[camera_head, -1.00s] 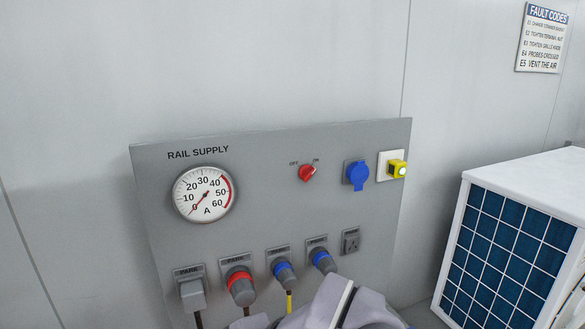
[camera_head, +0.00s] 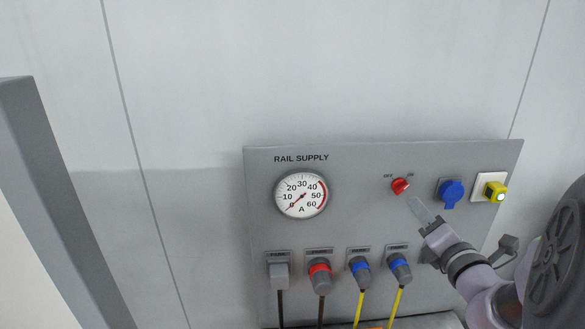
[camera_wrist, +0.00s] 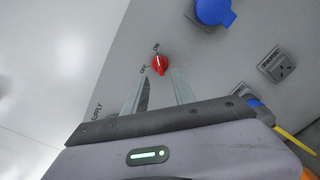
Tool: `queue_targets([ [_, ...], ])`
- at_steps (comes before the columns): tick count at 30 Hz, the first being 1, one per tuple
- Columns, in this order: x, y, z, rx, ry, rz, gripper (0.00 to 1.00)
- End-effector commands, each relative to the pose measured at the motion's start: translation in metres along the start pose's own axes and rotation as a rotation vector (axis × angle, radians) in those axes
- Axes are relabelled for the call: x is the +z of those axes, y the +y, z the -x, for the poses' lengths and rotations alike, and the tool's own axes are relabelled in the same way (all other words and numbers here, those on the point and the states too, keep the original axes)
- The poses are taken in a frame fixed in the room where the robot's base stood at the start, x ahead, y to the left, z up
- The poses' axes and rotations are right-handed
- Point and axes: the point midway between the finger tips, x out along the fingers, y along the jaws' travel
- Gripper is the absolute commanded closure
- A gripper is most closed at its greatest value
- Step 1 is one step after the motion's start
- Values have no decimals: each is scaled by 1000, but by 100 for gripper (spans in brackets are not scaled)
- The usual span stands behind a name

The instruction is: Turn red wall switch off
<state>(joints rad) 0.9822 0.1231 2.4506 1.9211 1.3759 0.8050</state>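The red wall switch (camera_head: 400,186) is a round red knob on the grey rail supply panel (camera_head: 350,225), between OFF and ON labels. In the wrist view the red switch (camera_wrist: 160,64) shows just beyond my fingertips, roughly between them, and its white mark appears to point to ON. My gripper (camera_head: 417,207) is below and slightly right of the knob in the head view. In the wrist view my gripper (camera_wrist: 160,78) has its two fingers apart with nothing between them. Contact with the knob is not visible.
A gauge (camera_head: 300,195) is left of the switch. A blue capped socket (camera_head: 451,193) and a yellow lit unit (camera_head: 495,191) are to its right. Several plugs with cables, including a red-ringed plug (camera_head: 320,278), line the panel below. A grey upright (camera_head: 60,200) stands at far left.

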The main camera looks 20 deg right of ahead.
Motion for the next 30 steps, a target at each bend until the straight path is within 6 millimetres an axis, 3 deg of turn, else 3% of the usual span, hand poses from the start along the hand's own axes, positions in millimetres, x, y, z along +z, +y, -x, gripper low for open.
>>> queue_targets([
  [4,-4,-2,-41,3,3,0,68],
  [10,-3,-2,-73,1,1,1,68],
  [20,-2,-2,-79,1,0,1,68],
  [25,-2,-2,-79,1,1,1,98],
  [30,-2,-2,-79,1,1,1,100],
])
